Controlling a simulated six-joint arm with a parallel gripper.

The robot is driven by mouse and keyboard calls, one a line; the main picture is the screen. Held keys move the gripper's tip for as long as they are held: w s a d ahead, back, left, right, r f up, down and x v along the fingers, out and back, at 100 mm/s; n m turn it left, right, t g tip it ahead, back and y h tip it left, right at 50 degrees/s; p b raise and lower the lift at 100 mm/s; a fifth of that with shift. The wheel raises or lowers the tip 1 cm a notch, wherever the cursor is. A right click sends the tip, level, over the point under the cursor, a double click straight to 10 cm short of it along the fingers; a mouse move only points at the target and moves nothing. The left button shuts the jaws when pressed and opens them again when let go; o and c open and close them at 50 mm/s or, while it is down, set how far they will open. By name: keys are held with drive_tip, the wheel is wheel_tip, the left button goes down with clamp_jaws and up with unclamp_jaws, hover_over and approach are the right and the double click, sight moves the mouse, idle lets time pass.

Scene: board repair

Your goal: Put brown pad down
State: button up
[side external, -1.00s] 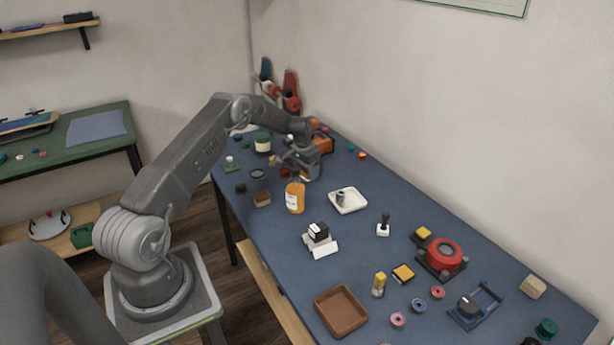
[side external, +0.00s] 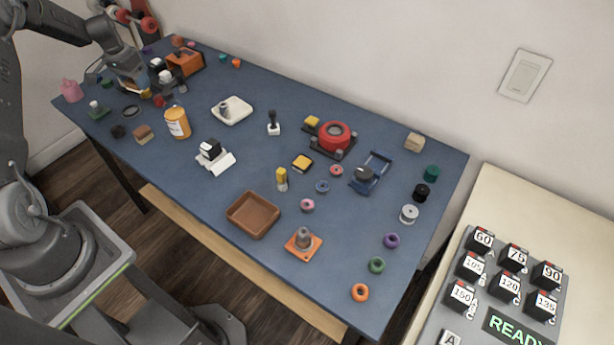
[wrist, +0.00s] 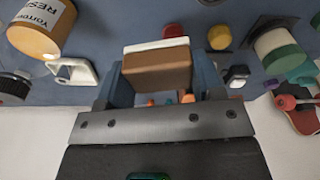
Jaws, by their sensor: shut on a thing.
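My gripper (side external: 140,88) is at the far left end of the blue table, low near the tabletop. In the wrist view the jaws of my gripper (wrist: 160,84) are shut on the brown pad (wrist: 157,68), a brown block with a white edge along its top. The jaws grip it at its left and right sides. In the side view the held pad is too small and covered to make out clearly. I cannot tell whether it touches the table.
An orange bottle (side external: 177,122) and a brown block (side external: 143,134) stand near the gripper. An orange box (side external: 184,62) is behind it. A white tray (side external: 232,110) and brown tray (side external: 252,214) lie farther right. Small parts crowd the gripper's end; the front right table has gaps.

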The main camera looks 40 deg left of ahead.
wheel_tip(320, 180, up, 5)
drive_tip(key=shift+r, duration=0.2)
drive_tip(key=w+d+m, duration=0.4)
drive_tip(key=w+d, duration=0.3)
drive_tip(key=d, duration=0.6)
drive_tip(key=m+g+h, duration=0.2)
drive_tip(key=m, duration=1.4)
hover_over(342, 224)
drive_tip(key=f, duration=1.2)
drive_tip(key=shift+a, duration=0.35)
drive_tip(key=shift+d+f, duration=0.1)
drive_tip(key=shift+f, duration=2)
